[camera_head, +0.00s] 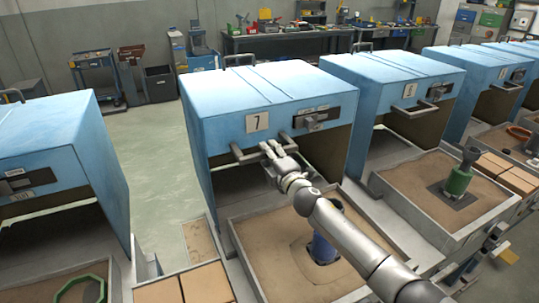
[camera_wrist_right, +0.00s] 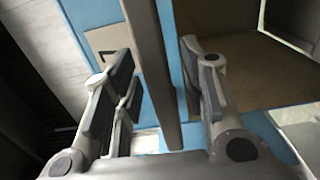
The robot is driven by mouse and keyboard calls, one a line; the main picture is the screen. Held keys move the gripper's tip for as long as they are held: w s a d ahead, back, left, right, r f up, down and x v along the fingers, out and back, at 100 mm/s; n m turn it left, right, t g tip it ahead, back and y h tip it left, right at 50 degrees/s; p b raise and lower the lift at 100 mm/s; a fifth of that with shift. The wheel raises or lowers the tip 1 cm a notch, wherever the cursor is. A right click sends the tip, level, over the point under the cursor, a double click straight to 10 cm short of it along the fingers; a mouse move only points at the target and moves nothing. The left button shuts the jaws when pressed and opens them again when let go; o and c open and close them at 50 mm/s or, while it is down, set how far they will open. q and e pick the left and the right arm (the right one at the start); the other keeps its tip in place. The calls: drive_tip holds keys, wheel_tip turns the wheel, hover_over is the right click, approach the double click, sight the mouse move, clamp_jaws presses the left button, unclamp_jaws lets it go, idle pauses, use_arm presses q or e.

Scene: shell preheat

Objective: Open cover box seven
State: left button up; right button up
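Cover box seven (camera_head: 270,90) is a blue box with a "7" plate (camera_head: 257,122) on its front. The plate also shows in the wrist view (camera_wrist_right: 103,42). A grey bar handle (camera_head: 247,156) sticks out below the plate. My right gripper (camera_head: 272,150) is at this handle, with my arm reaching over the tray from the lower right. In the wrist view the handle bar (camera_wrist_right: 152,60) runs between the two fingers, which are apart with gaps beside the bar. My left gripper is not in view.
A sand-filled tray (camera_head: 236,262) with a blue cylinder (camera_head: 323,247) lies in front of box seven, under my arm. Similar blue boxes stand to the left (camera_head: 55,140) and right (camera_head: 385,80). Floor shows between the left box and box seven. Workbenches (camera_head: 285,38) line the back.

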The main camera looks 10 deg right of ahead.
drive_tip(key=v, duration=1.2)
idle(0.6)
